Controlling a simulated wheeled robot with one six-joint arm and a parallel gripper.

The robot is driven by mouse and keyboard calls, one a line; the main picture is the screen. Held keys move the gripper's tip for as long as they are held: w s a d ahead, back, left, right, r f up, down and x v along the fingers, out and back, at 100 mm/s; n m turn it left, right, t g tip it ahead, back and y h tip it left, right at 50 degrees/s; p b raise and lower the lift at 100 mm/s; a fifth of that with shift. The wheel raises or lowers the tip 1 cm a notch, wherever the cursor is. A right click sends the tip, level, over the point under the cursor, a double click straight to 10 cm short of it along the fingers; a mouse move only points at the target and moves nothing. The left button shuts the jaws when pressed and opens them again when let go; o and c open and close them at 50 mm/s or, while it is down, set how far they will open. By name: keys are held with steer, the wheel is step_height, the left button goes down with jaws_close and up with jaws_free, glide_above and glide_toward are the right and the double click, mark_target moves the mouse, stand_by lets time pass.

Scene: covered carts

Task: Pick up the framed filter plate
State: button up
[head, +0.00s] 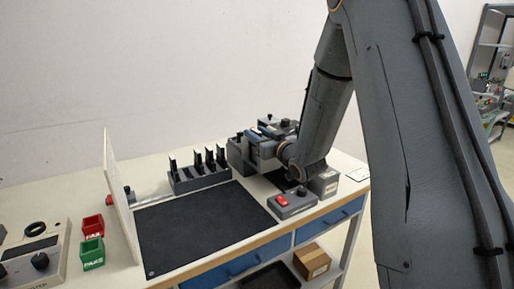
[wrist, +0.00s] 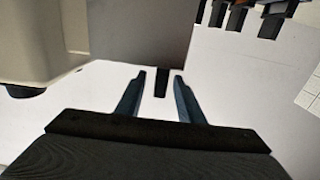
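In the head view several upright dark plates with pale edges (head: 210,157) stand in a grey slotted rack (head: 203,179); I cannot tell which is the framed filter plate. In the wrist view my gripper (wrist: 160,75) is open, its two dark fingers apart. A narrow black tab (wrist: 161,84) lies between the fingertips, with a gap on each side, below a flat grey panel (wrist: 138,35). I cannot tell whether that panel is the filter plate. In the head view my fingertips are hidden among the grey devices right of the rack.
A black mat (head: 205,228) covers the front of the bench. A white upright panel (head: 119,190) stands left of it. A box with a red switch (head: 292,203) is near the right. Dark pieces (wrist: 272,22) show top right in the wrist view.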

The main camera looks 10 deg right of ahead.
steer(key=shift+w+a, duration=0.1)
steer(key=shift+w, duration=0.2)
steer(key=shift+c, duration=0.4)
jaws_close()
steer(key=shift+r, duration=0.15)
